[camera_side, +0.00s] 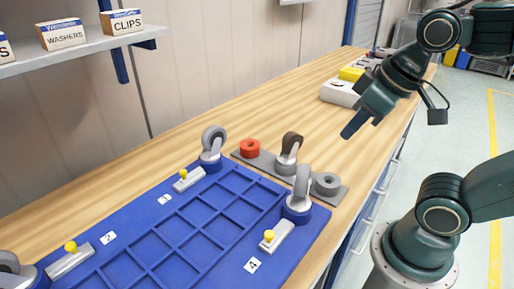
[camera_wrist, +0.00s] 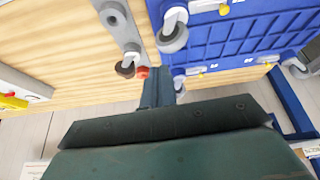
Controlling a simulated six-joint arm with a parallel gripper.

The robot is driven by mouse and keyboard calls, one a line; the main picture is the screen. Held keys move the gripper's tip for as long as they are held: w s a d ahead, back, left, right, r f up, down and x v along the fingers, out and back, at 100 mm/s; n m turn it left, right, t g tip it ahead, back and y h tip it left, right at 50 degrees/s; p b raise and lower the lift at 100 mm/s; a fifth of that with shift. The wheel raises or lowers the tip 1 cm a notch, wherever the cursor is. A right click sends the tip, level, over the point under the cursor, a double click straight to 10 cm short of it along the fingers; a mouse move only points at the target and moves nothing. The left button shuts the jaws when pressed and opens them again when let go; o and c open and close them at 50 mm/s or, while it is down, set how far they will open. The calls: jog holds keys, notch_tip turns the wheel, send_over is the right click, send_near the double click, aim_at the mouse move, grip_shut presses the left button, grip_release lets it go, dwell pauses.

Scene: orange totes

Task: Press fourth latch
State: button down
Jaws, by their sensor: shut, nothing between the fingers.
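The latch marked 4 is a pale bar with a yellow knob (camera_side: 269,236) at the near right corner of the blue tote lid (camera_side: 318,226). Its label (camera_side: 252,265) lies just beside it. In the wrist view a yellow knob (camera_wrist: 223,9) on a pale bar shows at the top edge, next to a grey caster (camera_wrist: 173,38). My gripper (camera_side: 350,130) is shut and empty, raised above the far right of the bench, well away from the latch. It also shows in the wrist view (camera_wrist: 157,88), pointing towards the bench.
Casters stand at the lid's corners, one (camera_side: 300,190) right behind latch 4. Latches 2 (camera_side: 70,260) and 3 (camera_side: 188,180) line the far side.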

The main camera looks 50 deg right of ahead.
jog(key=n+g, duration=0.4)
jog(key=n, duration=0.1)
send_over(276, 231)
jog(key=w+d, duration=0.3)
jog(key=d, duration=0.1)
jog(key=w+a+f+n+g+h, duration=0.1)
jog(key=w+a+f, duration=0.1)
jog(key=a, duration=0.5)
jog(key=w+a+f+n+g+h, duration=0.1)
jog(key=a+f+n+g, duration=0.1)
jog(key=a+f, duration=0.3)
jog(key=shift+w+a+n+g, duration=0.3)
jog(key=shift+w+a, duration=0.05)
jog(key=shift+a, duration=0.7)
jog(key=shift+d+f, duration=0.1)
jog(key=shift+f, duration=0.05)
jog(key=x, duration=0.9)
jog(key=shift+d+f, duration=0.15)
jog(key=shift+s+d+f, duration=0.3)
jog(key=shift+s+d, duration=0.3)
jog(key=shift+s, duration=0.05)
jog(key=shift+s+d+f, duration=0.2)
jog(key=shift+s+d, duration=0.6)
